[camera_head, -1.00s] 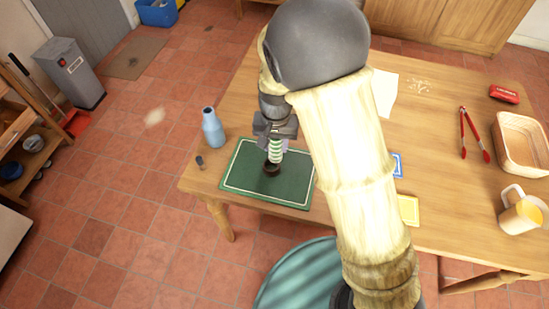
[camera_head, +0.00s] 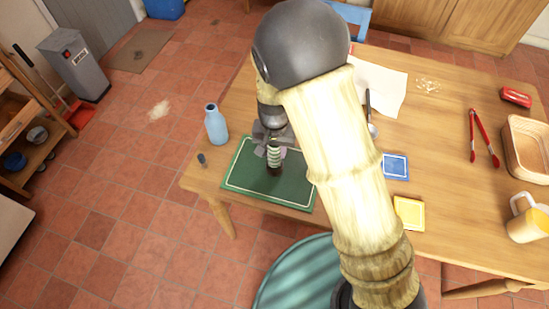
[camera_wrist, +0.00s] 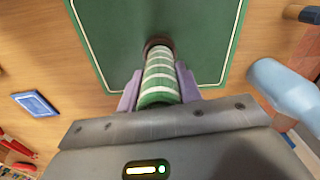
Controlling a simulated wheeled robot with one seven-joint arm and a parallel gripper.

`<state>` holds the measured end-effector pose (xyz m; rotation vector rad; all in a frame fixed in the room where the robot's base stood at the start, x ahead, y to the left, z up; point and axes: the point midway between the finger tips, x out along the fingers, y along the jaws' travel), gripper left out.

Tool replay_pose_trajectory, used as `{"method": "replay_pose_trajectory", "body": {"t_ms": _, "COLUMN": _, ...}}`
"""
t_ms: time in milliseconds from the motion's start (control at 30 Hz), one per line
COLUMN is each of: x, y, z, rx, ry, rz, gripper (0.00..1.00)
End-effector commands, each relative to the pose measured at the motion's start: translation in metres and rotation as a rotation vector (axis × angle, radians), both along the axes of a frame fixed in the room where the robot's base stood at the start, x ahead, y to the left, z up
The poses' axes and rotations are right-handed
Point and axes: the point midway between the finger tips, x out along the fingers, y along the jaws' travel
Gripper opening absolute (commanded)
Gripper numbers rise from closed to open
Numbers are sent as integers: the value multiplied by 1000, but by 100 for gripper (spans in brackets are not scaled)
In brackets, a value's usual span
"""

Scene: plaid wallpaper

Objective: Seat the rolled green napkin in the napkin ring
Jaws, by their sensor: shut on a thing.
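The rolled green napkin (camera_head: 274,157), banded with white stripes, is upright in my gripper (camera_head: 272,148) over the green mat. In the wrist view the napkin (camera_wrist: 160,78) sits between the two purple fingers of my gripper (camera_wrist: 158,88), which is shut on it. The dark brown napkin ring (camera_head: 274,172) is on the mat, directly under the napkin's lower end. In the wrist view the ring's rim (camera_wrist: 158,41) shows around that far end. The napkin hides most of the ring's opening, so I cannot tell how deep the end sits.
The green mat (camera_head: 243,178) has a pale border line and lies near the table's edge. Blue (camera_head: 396,167) and yellow (camera_head: 409,213) squares lie right of my arm.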

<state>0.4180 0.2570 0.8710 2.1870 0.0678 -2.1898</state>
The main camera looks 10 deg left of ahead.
Motion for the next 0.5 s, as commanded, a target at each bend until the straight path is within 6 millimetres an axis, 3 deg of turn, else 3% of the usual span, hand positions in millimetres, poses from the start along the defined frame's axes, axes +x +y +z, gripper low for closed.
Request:
{"method": "replay_pose_trajectory", "body": {"t_ms": 367, "x": 0, "y": 0, "z": -7, "rx": 0, "ry": 0, "rz": 0, "gripper": 12}}
{"method": "replay_pose_trajectory", "body": {"t_ms": 500, "x": 0, "y": -1, "z": -23, "rx": -2, "ry": 3, "rz": 0, "gripper": 12}}
